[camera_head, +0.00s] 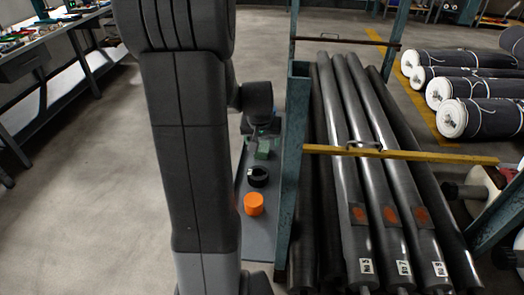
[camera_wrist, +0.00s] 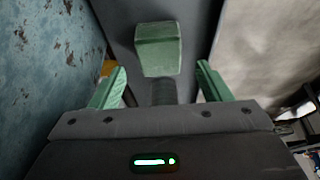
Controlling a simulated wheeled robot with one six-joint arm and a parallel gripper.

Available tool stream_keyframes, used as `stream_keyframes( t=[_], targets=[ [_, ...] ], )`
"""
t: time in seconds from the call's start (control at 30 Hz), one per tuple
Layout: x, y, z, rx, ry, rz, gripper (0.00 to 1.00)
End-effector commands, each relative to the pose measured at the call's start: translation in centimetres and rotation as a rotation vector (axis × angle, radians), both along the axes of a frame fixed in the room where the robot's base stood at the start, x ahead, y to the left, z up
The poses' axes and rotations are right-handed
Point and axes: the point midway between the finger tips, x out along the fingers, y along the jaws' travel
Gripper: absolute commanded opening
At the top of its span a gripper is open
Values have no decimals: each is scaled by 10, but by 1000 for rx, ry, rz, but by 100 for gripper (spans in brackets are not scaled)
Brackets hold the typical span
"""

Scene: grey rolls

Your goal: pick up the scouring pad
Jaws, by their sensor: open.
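The scouring pad, a green block (camera_wrist: 158,50), lies on a grey surface in the wrist view, ahead of the fingers and roughly centred between them. My gripper (camera_wrist: 161,68) is open, with one green finger to each side and nothing held. The pad seems apart from both fingers. In the head view my gripper (camera_head: 262,138) is low over the far part of a narrow grey surface (camera_head: 262,238), beside a teal post. Green shows there under the dark wrist, but I cannot tell pad from fingers.
A black round thing (camera_head: 258,177) and an orange cylinder (camera_head: 253,204) stand nearer on the same surface. A teal post (camera_head: 292,170) and a rack of long dark rolls (camera_head: 365,180) stand close on the right. Open floor (camera_head: 100,190) is on the left.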

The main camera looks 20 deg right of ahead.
Motion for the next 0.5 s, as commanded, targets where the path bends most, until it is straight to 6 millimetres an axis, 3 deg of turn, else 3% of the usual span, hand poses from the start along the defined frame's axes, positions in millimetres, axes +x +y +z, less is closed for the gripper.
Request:
stream_keyframes(
  t=[0.2, 0.47, 0.5],
  targets=[
    [8, -4, -22, 1, 2, 0, 71],
    [10, -4, -23, 0, -1, 0, 71],
    [10, -4, -23, 0, 0, 0, 67]
  ],
)
